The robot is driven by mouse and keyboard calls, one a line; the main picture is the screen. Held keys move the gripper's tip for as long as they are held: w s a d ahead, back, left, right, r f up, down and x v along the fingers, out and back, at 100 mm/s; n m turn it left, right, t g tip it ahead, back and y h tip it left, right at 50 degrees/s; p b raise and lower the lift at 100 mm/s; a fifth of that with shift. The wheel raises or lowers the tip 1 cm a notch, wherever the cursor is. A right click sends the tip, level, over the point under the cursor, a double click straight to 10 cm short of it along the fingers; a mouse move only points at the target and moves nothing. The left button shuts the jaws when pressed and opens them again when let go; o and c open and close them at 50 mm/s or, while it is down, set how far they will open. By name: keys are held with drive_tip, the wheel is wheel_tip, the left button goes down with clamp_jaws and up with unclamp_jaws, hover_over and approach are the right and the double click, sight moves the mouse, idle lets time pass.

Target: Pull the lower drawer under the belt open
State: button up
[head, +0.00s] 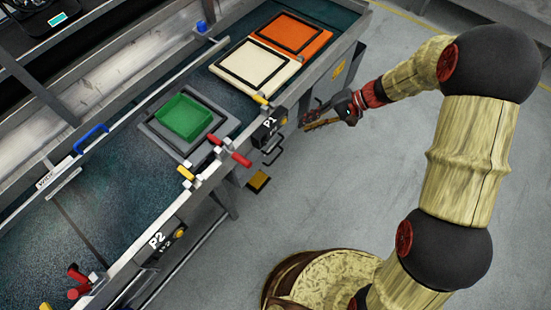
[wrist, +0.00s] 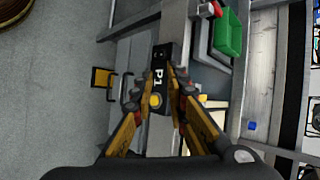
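The drawers sit under the belt's near edge, below the P1 box (head: 268,127). A dark loop handle (head: 273,156) stands out there in the head view. In the wrist view two dark handles show left of the P1 box (wrist: 158,75); the one nearer the floor, the lower handle (wrist: 111,88), is on the left. The grey drawer fronts (wrist: 127,58) look shut. My gripper (head: 308,122) is right of the handles in the head view, apart from them. In the wrist view its fingers (wrist: 160,80) are spread and empty, with the P1 box beyond them.
The belt (head: 95,205) carries a green tray (head: 184,117), a cream tray (head: 252,66) and an orange tray (head: 296,35). A yellow-and-black plate (head: 258,182) is low beneath the handles. Red and yellow knobs stick out along the belt edge. The floor (head: 310,185) before the drawers is clear.

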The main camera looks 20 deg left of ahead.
drive_tip(key=w+a+f+m+y, duration=0.1)
drive_tip(key=a+f, duration=0.2)
drive_tip(key=f, duration=0.5)
drive_tip(key=w+a+f+m+y, duration=0.1)
drive_tip(key=a+f+y, duration=0.1)
drive_tip(key=f, duration=0.6)
drive_tip(key=m+t+y, duration=0.2)
drive_tip(key=t, duration=0.7)
approach(276, 158)
drive_tip(key=f+x, duration=0.1)
drive_tip(key=x, duration=0.3)
drive_tip(key=shift+r+b+x, duration=0.2)
drive_tip(key=shift+b+x, duration=1.25)
drive_tip(key=shift+x, duration=1.65)
drive_tip(key=shift+c, duration=0.4)
clamp_jaws()
